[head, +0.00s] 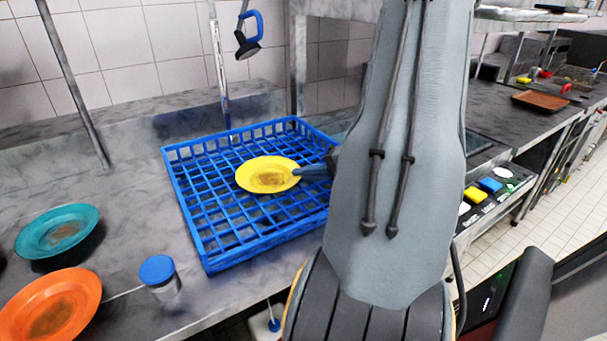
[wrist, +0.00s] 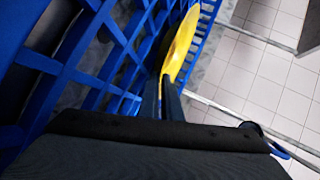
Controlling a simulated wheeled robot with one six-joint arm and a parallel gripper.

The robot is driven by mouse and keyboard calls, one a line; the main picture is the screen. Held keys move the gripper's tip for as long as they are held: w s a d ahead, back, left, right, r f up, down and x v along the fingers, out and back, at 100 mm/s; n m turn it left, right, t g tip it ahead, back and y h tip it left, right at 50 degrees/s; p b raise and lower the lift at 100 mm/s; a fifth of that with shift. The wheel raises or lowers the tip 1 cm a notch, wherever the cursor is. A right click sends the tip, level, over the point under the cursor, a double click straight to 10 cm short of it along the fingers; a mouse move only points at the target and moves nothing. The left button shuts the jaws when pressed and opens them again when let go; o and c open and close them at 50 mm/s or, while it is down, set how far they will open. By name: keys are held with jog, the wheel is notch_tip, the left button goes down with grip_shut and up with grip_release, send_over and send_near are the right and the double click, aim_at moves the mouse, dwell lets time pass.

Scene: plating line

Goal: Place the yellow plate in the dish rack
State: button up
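The yellow plate (head: 268,175) has a brownish centre and is over the middle of the blue dish rack (head: 207,248) in the head view. It lies roughly flat there. I cannot tell whether it touches the rack's grid. My gripper (head: 312,171) reaches in from the right, at the plate's right rim, partly hidden by my arm. In the wrist view, the plate (wrist: 180,46) shows nearly edge-on, its rim running between the two fingertips of my gripper (wrist: 162,92), which is shut on it. The rack's grid (wrist: 62,70) fills the left side there.
A teal plate (head: 58,232) and an orange plate (head: 52,306) sit on the counter at left. A blue-topped jar (head: 158,274) stands by the rack's front left corner. A blue-handled tap or sprayer (head: 249,33) hangs behind the rack. My arm covers the rack's right side.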

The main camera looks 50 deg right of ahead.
jog(key=shift+o, duration=0.4)
jog(key=shift+r, duration=0.2)
jog(key=shift+s+d+r, duration=0.1)
jog(key=shift+s+d, duration=0.1)
jog(key=shift+s, duration=0.1)
jog(key=b+v, duration=0.3)
jog(key=v, duration=0.7)
jog(key=shift+s, duration=0.2)
jog(key=shift+s+d+r, duration=0.1)
jog(key=shift+s+r, duration=0.15)
jog(key=shift+s, duration=0.15)
jog(key=shift+r, duration=0.1)
